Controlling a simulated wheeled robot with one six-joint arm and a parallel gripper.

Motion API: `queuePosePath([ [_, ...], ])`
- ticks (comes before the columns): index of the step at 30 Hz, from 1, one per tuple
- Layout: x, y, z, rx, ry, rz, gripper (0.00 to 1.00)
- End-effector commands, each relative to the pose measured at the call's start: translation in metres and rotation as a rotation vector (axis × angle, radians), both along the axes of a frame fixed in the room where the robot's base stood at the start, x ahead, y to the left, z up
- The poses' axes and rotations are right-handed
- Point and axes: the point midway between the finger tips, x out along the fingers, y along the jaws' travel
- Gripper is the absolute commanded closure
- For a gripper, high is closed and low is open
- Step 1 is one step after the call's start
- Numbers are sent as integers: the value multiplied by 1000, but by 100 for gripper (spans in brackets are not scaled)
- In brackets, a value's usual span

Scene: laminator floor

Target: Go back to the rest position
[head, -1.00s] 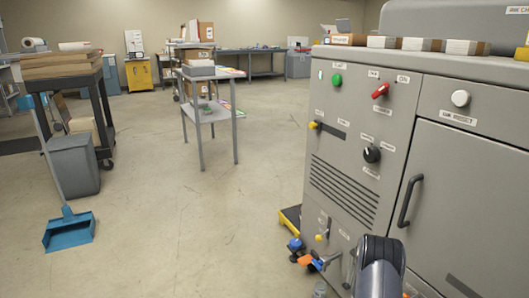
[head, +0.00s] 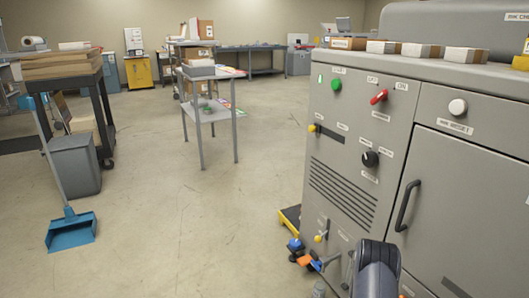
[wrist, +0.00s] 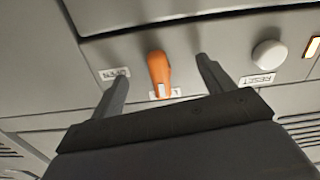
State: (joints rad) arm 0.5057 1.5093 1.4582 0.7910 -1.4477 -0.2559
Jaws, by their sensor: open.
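My gripper (wrist: 162,72) shows in the wrist view with its two dark fingers spread apart. It is open and holds nothing. An orange lever (wrist: 158,70) on a grey machine face shows between the fingers in the picture; I see no finger touching it. How far the fingertips are from the face is hard to tell. In the head view my arm shows low at the right, in front of the grey machine (head: 345,150), and the gripper itself cannot be made out there.
Beside the lever are a round grey button (wrist: 269,54) marked RESET and a lit orange lamp (wrist: 312,47). The machine has a black door handle (head: 407,205). A blue dustpan (head: 71,232) and grey bin (head: 72,165) stand left.

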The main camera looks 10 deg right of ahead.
Motion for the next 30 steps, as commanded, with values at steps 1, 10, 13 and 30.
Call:
queuePosePath([
  [1, 0, 0, 2, 10, -34, 0, 24],
  [10, -5, 22, 1, 38, -124, 3, 24],
  [13, -7, 28, 0, 37, -126, 1, 24],
  [30, -2, 34, -1, 42, -126, 20, 24],
])
